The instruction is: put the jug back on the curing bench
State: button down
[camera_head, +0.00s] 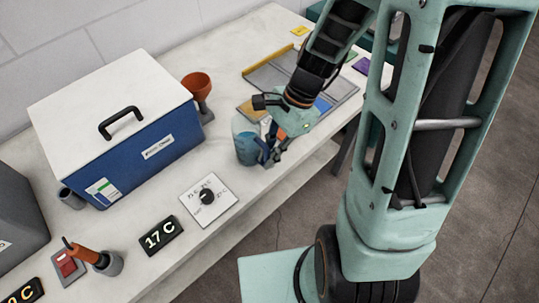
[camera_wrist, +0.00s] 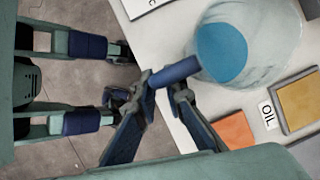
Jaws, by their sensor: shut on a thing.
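The jug (camera_head: 245,142) is pale, see-through blue with a darker blue handle. My gripper (camera_head: 274,153) is shut on its handle, at the jug's right side in the head view. In the wrist view the jug (camera_wrist: 268,38) shows its blue contents, and its handle (camera_wrist: 175,72) lies between the fingers of my gripper (camera_wrist: 163,88). The jug looks upright by the front edge of the long white bench (camera_head: 232,55). I cannot tell whether its base touches the bench top. No label in view names the curing bench.
A blue box with a white lid (camera_head: 105,88) and an orange funnel-like cup (camera_head: 197,84) stand left of the jug. A dial plate (camera_head: 225,205) and a 17 C display (camera_head: 161,237) are nearer.

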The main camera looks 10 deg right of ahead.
jog(key=shift+f, duration=0.2)
jog(key=c, duration=2)
grip_release()
jog(key=shift+r, duration=0.1)
jog(key=p+v, duration=0.1)
jog(key=v, duration=1.1)
jog(key=shift+r+p, duration=0.15)
jog(key=shift+p, duration=0.2)
